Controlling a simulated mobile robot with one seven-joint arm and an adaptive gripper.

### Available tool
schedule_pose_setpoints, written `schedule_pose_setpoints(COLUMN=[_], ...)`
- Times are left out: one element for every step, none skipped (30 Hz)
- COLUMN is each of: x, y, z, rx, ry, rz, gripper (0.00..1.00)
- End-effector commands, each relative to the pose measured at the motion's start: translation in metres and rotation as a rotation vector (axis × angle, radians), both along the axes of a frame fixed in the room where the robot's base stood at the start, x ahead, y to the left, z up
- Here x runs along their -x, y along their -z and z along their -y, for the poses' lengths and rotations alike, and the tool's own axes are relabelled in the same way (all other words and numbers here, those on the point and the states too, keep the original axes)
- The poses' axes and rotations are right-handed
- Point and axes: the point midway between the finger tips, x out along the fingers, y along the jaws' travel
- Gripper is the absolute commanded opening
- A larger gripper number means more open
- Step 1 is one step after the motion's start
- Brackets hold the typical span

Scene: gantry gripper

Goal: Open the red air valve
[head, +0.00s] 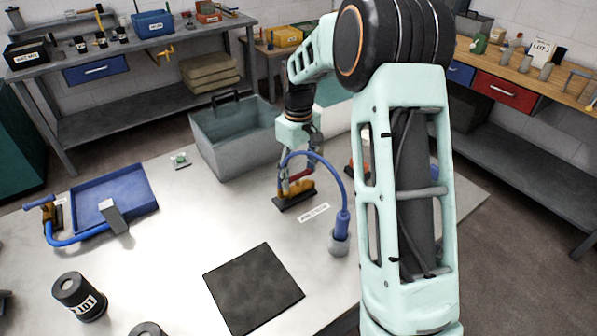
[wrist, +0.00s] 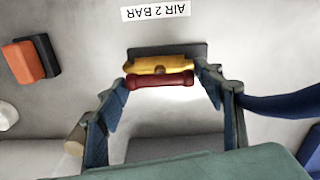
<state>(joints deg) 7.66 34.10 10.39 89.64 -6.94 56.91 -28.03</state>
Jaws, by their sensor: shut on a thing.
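The red air valve handle (head: 300,176) sits on a yellow valve body (head: 296,191) with a dark base plate on the bench. In the wrist view the red handle (wrist: 160,80) lies parallel to the yellow body (wrist: 160,65), just in front of it. My gripper (wrist: 162,82) has one finger at each end of the handle and is shut on it. In the head view my gripper (head: 301,168) reaches down over the valve, partly hidden by the blue hose. An "AIR 2 BAR" label (wrist: 155,11) lies beside the base.
A blue hose (head: 343,185) arches close by my gripper to a grey fitting (head: 339,243). A grey bin (head: 232,142) stands behind left. A blue tray (head: 140,192), a dark mat (head: 253,288) and a labelled black cylinder (head: 78,297) are at left. An orange-black block (wrist: 30,61) lies nearby.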

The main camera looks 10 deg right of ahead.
Motion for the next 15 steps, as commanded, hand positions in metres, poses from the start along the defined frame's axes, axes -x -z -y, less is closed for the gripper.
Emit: schedule_pose_setpoints(x=[-0.0009,-0.001,-0.001,-0.001,-0.0009,-0.0009,-0.0009,-0.0009,-0.0008,-0.0008,-0.0008,-0.0008,-0.0008,-0.0008,-0.0007], y=[-0.001,-0.001,-0.001,-0.001,-0.001,-0.0009,-0.0009,-0.0009,-0.0009,-0.0009,-0.0009,-0.0009,-0.0009,-0.0009,-0.0009], z=[-0.0007,-0.0007,-0.0007,-0.0007,-0.0008,-0.0008,-0.0008,-0.0008,-0.0008,-0.0008,-0.0008,-0.0008,-0.0008,-0.0008,-0.0008], rx=[-0.001,-0.001,-0.001,-0.001,-0.001,-0.001,-0.001,-0.001,-0.001,-0.001,-0.001,-0.001,-0.001,0.0,0.0], ry=[-0.01,-0.015,-0.022,-0.026,-0.029,-0.032,-0.033,-0.034,-0.035,-0.035,-0.035,-0.035,-0.035,-0.035,-0.035], rz=[0.003,0.003,0.003,0.003,0.003,0.003,0.003,0.003,0.003,0.003,0.003,0.003,0.003,0.002,0.002], gripper=[0.38,0.38,0.38,0.38,0.38,0.38,0.38,0.38,0.38,0.38,0.38,0.38,0.38,0.38,0.38])
